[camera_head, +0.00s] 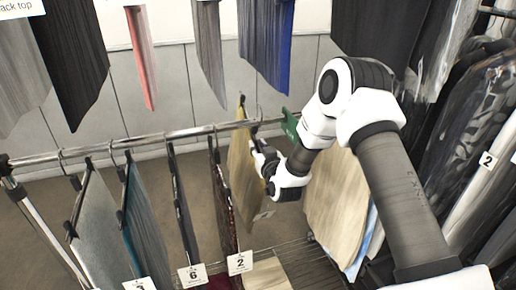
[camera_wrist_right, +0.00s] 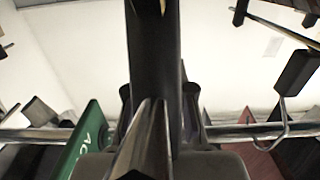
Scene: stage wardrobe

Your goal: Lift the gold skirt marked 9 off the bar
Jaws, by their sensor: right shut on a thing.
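The gold skirt (camera_head: 241,160) hangs near the right end of the bar (camera_head: 190,132), with its top corner showing above the bar's line. A pale tag at its lower edge is turned away, so I cannot read a 9. My right gripper (camera_head: 257,150) is at the skirt's top, shut on its hanger. In the right wrist view, the dark hanger (camera_wrist_right: 153,50) stands upright between the fingers (camera_wrist_right: 150,135), in front of the bar (camera_wrist_right: 240,131). I cannot tell whether its hook rests on the bar. My left gripper is out of view.
A green divider (camera_head: 290,125) is close by on the right; it shows in the wrist view (camera_wrist_right: 87,140). Skirts tagged 6 (camera_head: 193,275) and 2 (camera_head: 239,263) hang to the left. A beige garment (camera_head: 336,205) hangs right, behind my arm. A wire shelf (camera_head: 305,262) lies below.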

